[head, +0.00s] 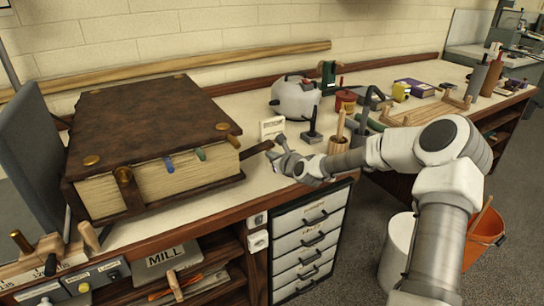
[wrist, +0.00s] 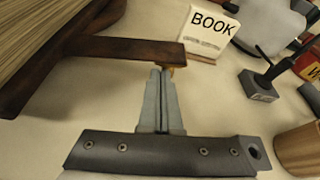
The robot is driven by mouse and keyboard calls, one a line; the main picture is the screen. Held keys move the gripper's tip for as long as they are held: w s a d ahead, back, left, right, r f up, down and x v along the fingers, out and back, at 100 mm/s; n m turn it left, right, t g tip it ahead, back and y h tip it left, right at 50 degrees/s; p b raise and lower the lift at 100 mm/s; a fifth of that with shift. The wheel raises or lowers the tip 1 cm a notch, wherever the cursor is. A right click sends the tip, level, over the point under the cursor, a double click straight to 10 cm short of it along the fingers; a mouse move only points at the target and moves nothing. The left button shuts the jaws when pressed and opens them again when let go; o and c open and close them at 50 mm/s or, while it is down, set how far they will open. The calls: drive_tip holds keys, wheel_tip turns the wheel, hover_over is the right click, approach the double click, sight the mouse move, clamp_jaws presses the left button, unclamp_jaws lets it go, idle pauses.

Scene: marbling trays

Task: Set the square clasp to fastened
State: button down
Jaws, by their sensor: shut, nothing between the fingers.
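A large brown leather-bound book (head: 150,112) lies on the bench at left, with pale page edges. One brown clasp strap (head: 124,190) stands upright against its front edge. Another brown strap (head: 257,147) sticks out to the right from the book's right end. I cannot tell from shape which clasp is square. My gripper (head: 279,145) is shut and empty at that strap's free end.
A card reading BOOK (wrist: 208,30) stands just behind the strap's end. Bare bench top lies in front of the strap.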

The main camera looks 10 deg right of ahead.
sight(266, 145)
drive_tip(key=shift+r, duration=0.2)
drive_tip(key=shift+r+n, duration=0.2)
drive_tip(key=shift+n, duration=0.1)
drive_tip(key=shift+r, duration=0.2)
drive_tip(key=shift+a+r+n+h, duration=0.25)
drive_tip(key=shift+r+n+h, duration=0.15)
drive_tip(key=shift+r+n, duration=0.5)
drive_tip(key=s+a+r+n+t+h+b, duration=0.1)
drive_tip(key=s+a+r+n+b, duration=0.1)
drive_tip(key=a+r, duration=0.4)
drive_tip(key=shift+a+r+n+t+h, duration=0.2)
drive_tip(key=shift+r+n+t+h, duration=0.15)
drive_tip(key=shift+r+n, duration=0.35)
drive_tip(key=shift+s+r, duration=0.1)
drive_tip(key=shift+s, duration=0.2)
